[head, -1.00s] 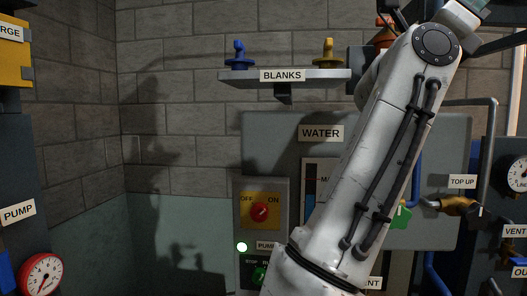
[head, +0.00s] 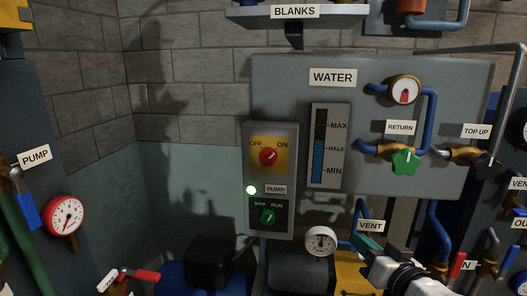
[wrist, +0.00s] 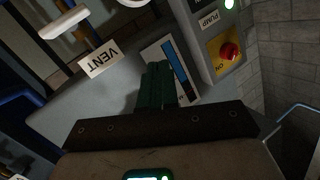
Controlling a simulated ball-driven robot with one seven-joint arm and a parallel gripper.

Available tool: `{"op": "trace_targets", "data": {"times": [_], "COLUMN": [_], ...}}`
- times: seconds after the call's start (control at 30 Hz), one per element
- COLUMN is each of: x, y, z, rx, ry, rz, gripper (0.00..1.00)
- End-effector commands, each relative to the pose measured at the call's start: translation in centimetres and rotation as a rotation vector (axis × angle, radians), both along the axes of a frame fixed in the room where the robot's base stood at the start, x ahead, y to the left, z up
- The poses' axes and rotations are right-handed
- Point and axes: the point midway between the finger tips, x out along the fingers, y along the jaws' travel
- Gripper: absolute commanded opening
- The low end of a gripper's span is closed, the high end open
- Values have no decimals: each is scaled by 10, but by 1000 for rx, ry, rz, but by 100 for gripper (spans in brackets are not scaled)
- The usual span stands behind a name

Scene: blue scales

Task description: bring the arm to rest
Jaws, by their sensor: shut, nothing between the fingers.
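My gripper (head: 367,243) is low in the right half of the head view, just below the VENT label, with its dark green fingers pointing up and left. My white wrist and arm run off the bottom edge behind it. In the wrist view the gripper (wrist: 156,86) has its fingers side by side, shut and empty.
The grey WATER panel (head: 280,85) fills the middle, with the pump switch box (head: 285,140), a green return valve (head: 405,162) and pipes. A dial (head: 321,241) and a yellow block (head: 350,277) are close left of my gripper. A red-handled tap (head: 140,275) is lower left.

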Motion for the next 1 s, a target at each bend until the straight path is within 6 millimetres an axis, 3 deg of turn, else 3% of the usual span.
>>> {"op": "trace_targets", "data": {"times": [0.03,0.2,0.37,0.5,0.6,0.73,0.83,1.0], "x": [-17,-82,-162,-243,-300,-356,-381,-394], "y": [-6,-23,-40,-53,-59,-63,-64,-65], "z": [-33,-130,-205,-255,-278,-293,-297,-299], "rx": [-41,-166,-260,-325,-358,-386,-396,-401], "ry": [85,377,655,898,1058,1212,1280,1318], "rz": [-4,-11,-19,-25,-27,-29,-29,-29], "gripper": [0,0,0,0,0,0,0,0]}}
